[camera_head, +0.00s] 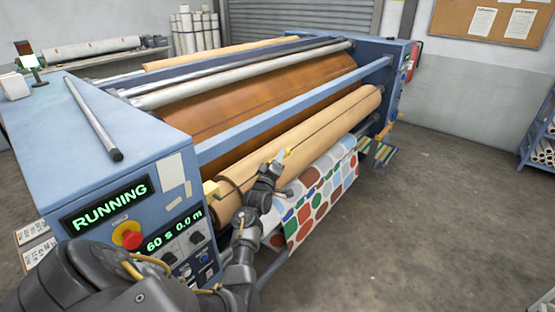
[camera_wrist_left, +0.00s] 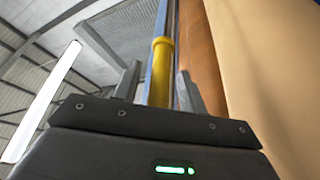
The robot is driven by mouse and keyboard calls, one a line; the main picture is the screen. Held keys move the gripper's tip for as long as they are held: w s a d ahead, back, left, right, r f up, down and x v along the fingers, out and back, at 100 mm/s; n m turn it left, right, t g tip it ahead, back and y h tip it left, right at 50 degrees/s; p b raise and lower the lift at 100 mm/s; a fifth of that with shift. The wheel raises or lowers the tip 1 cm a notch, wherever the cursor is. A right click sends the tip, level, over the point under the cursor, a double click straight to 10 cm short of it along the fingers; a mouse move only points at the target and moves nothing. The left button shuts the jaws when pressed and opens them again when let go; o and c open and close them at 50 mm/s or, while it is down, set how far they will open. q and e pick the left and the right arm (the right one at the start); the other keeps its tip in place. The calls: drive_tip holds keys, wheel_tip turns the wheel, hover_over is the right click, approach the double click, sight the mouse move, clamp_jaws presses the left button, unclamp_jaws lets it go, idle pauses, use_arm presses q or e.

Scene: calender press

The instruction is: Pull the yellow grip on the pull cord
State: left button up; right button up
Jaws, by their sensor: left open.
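The yellow grip (camera_wrist_left: 160,72) shows upright in the left wrist view, between the two fingers of my left gripper (camera_wrist_left: 157,88). The fingers stand apart on either side of it, and I cannot tell how deep it sits between them. In the head view, a small yellow piece (camera_head: 287,153) shows at the tip of my left gripper (camera_head: 278,162), in front of the tan roll. The cord itself is too thin to make out. My right gripper is not in view.
The blue calender press (camera_head: 110,120) fills the middle, its display reading RUNNING, with a red stop button (camera_head: 132,240) below. The tan roll (camera_head: 325,123) lies close behind my left gripper. Patterned fabric (camera_head: 312,197) hangs beneath it. Open floor (camera_head: 430,210) lies to the right.

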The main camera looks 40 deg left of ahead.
use_arm(q)
drive_tip(key=shift+c, duration=0.2)
clamp_jaws()
drive_tip(key=d+p, duration=0.1)
drive_tip(key=d, duration=0.3)
drive_tip(key=shift+d+f, duration=0.1)
drive_tip(key=shift+d, duration=0.1)
drive_tip(key=shift+o, duration=0.2)
unclamp_jaws()
drive_tip(key=shift+d, duration=0.1)
drive_tip(key=b+v, duration=0.3)
drive_tip(key=v, duration=0.7)
drive_tip(key=shift+s+d, duration=0.2)
drive_tip(key=shift+s, duration=0.15)
